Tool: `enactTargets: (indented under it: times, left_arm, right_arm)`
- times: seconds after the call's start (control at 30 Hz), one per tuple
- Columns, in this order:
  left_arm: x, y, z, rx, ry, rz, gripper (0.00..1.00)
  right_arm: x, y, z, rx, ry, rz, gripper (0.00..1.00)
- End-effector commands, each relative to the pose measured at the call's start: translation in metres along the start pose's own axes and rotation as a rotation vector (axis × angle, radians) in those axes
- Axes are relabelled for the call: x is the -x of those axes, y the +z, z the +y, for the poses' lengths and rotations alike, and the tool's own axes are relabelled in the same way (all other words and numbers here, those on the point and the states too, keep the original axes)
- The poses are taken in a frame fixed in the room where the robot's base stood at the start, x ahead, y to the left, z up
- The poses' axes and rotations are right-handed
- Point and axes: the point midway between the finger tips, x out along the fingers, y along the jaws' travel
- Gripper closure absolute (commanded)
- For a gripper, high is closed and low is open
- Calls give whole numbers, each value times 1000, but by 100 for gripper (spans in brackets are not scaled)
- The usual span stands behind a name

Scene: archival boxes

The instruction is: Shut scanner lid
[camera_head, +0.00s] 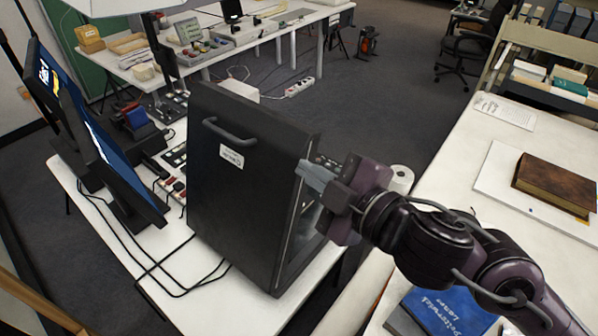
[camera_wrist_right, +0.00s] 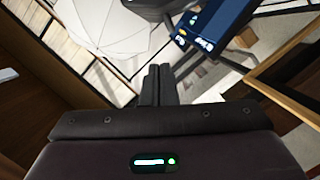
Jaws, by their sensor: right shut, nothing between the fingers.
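The black scanner lid (camera_head: 245,190) stands upright on the white table in the head view. Its face has a grey bar handle (camera_head: 228,133) and a white label, and its narrow right side is also visible. My right gripper (camera_head: 316,174) is at the lid's upper right edge, with its fingers shut and nothing seen between them. I cannot tell whether the fingertips touch the lid. The shut fingers also show in the right wrist view (camera_wrist_right: 159,80); the lid cannot be made out there. My left gripper is not in view.
Monitors (camera_head: 110,160) and loose cables stand left of the lid. A paper roll (camera_head: 401,179) is just beyond my right arm. A back table carries several small items.

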Motion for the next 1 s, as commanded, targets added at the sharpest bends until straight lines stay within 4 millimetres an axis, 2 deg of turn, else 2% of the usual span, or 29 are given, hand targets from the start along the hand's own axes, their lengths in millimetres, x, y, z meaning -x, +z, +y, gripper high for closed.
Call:
enactTargets:
  times: [0.1,0.3,0.33,0.4,0.6,1.0]
  left_arm:
    - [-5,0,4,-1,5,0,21]
    - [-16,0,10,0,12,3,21]
    - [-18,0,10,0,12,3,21]
    - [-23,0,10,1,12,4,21]
    - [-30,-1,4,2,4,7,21]
    - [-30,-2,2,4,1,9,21]
  right_arm:
    - [-29,0,-1,-7,-2,2,100]
    - [-71,0,-2,-5,-3,2,100]
    - [-74,5,-2,-3,-4,-3,100]
    - [-74,19,-3,-3,-4,-5,100]
    - [-78,36,-2,-3,-4,-2,100]
    - [-79,38,0,-4,-5,-1,100]
